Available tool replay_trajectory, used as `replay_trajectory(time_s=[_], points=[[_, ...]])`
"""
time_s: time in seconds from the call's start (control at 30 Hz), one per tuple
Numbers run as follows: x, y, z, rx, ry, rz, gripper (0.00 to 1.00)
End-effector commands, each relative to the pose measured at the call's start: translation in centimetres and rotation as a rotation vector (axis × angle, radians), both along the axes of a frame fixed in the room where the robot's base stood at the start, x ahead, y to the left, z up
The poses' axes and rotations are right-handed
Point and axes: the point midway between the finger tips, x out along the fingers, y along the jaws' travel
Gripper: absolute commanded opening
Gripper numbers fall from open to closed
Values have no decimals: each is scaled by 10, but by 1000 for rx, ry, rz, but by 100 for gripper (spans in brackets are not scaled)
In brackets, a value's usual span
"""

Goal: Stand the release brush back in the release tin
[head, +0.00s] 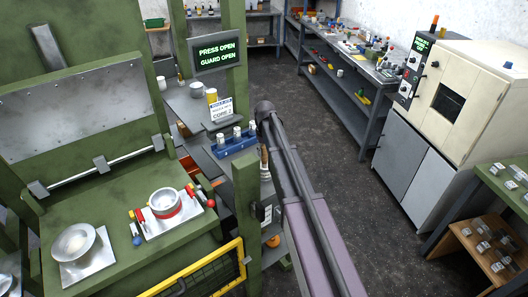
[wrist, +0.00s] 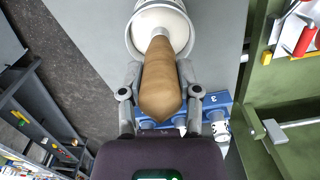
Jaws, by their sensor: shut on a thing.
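The release brush (wrist: 160,80) has a fat brown wooden handle and a pale neck. My gripper (wrist: 160,88) is shut on the handle, one finger on each side. The brush's neck end points to the top of the wrist view, over the mouth of a round white-rimmed tin (wrist: 131,38), which looks like the release tin. The inside of the tin is pale cream. The bristles are not visible, and I cannot tell how deep the brush end sits. In the head view my arm hides most of the gripper.
A blue rack (head: 235,146) with white cylinders stands beside my arm; it also shows behind the gripper in the wrist view (wrist: 220,98). A green post (head: 246,205) and yellow guard (head: 205,272) stand close by. Dark floor (head: 325,130) is clear to the right.

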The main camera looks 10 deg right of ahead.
Motion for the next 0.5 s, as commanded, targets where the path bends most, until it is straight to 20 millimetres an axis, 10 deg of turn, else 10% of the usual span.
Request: replay_trajectory(time_s=[0.37,0.4,0.5], points=[[0,-1,-1,0,0,-1,0],[0,-1,-1,0,0,-1,46],[0,-1,-1,0,0,-1,76]])
